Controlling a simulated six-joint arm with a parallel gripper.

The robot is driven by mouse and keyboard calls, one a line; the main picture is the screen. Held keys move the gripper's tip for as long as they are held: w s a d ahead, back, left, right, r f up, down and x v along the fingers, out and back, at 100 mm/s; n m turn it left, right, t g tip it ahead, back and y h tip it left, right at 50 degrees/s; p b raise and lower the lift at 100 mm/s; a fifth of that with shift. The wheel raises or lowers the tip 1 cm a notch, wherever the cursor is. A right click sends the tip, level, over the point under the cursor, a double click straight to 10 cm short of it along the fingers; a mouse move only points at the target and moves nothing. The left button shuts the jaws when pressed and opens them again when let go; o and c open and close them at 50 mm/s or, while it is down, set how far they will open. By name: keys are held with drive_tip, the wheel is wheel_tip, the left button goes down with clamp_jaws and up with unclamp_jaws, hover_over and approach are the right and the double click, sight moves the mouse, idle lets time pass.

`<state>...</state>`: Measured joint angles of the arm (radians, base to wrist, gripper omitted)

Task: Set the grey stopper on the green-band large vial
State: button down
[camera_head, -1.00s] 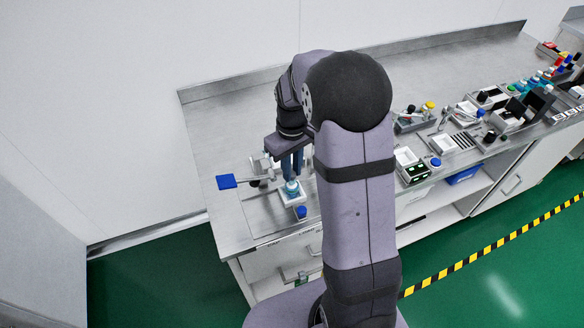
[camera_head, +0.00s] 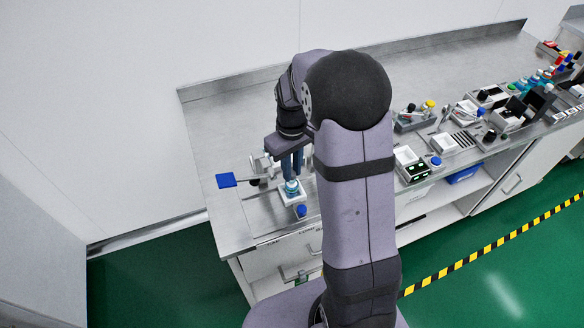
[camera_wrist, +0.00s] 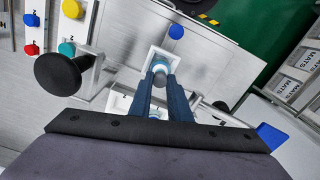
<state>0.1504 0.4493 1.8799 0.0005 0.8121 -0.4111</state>
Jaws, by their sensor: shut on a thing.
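My gripper (camera_wrist: 160,86) points down at the near left of the bench, its blue fingers close together. It is shut on a small grey round piece (camera_wrist: 159,69), which looks like the grey stopper; the fingers hide part of it. Below the fingertips a pale vial with a teal-green band (camera_head: 292,188) stands in a small white square holder (camera_head: 285,199). The holder also shows in the wrist view (camera_wrist: 151,54). The stopper is in line with the vial's top, but I cannot tell whether they touch. In the head view my gripper (camera_head: 292,176) is just above the vial.
A blue-capped item (camera_head: 301,211) stands just in front of the holder, also in the wrist view (camera_wrist: 176,32). A flat blue piece (camera_head: 226,180) lies to the left. A black round knob (camera_wrist: 58,74) is near the fingers. Racks and trays (camera_head: 411,164) fill the bench's right side.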

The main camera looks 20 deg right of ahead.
drive_tip(key=shift+f, duration=0.5)
idle(0.3)
drive_tip(key=c, duration=1.6)
unclamp_jaws()
drive_tip(key=shift+o, duration=0.2)
drive_tip(key=shift+r+b, duration=1.2)
drive_tip(key=shift+r, duration=2.5)
